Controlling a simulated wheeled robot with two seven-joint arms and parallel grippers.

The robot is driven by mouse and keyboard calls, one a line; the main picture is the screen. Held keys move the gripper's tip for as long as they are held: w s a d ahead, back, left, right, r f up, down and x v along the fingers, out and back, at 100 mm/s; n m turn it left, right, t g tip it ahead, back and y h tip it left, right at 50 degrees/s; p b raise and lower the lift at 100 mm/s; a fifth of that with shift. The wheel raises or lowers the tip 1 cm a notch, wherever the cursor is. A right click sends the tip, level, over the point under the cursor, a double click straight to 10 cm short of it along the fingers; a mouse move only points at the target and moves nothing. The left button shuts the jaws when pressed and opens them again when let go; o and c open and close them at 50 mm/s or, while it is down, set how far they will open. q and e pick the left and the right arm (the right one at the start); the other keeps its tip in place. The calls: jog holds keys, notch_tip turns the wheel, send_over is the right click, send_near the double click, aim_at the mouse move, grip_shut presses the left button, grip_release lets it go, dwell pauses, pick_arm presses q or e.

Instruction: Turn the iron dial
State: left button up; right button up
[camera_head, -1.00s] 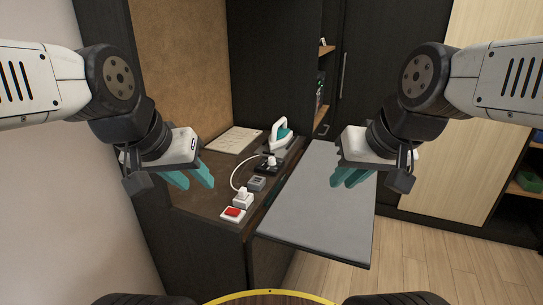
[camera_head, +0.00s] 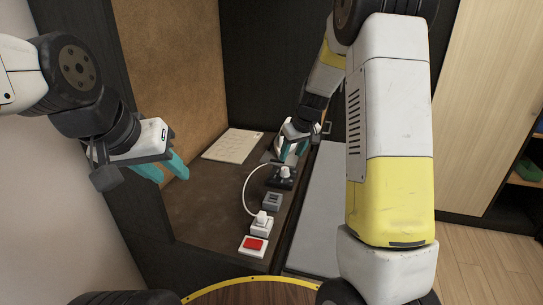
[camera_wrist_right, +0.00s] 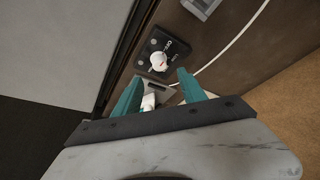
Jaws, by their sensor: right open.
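The dial is a white round knob (camera_head: 285,172) on a black base (camera_head: 280,183) on the brown counter. The knob also shows in the right wrist view (camera_wrist_right: 157,61), just beyond the fingertips, with white markings on its base beside it. My right gripper (camera_head: 291,151) is open, its teal fingers spread just behind the dial in the head view. In the right wrist view my right gripper (camera_wrist_right: 160,82) points at the dial, apart from it. The iron is largely hidden by my right gripper. My left gripper (camera_head: 173,179) is open and empty at the left.
A white plug block (camera_head: 261,224), a grey block (camera_head: 272,201) and a red-buttoned white switch (camera_head: 253,245) sit in front of the dial. A white cord (camera_head: 245,190) curves beside them. A pale sheet (camera_head: 232,146) lies behind.

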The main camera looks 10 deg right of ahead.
aim_at(285, 169)
jog(key=x, duration=0.8)
jog(key=shift+w+f, duration=0.3)
jog(key=shift+c, duration=0.4)
grip_shut()
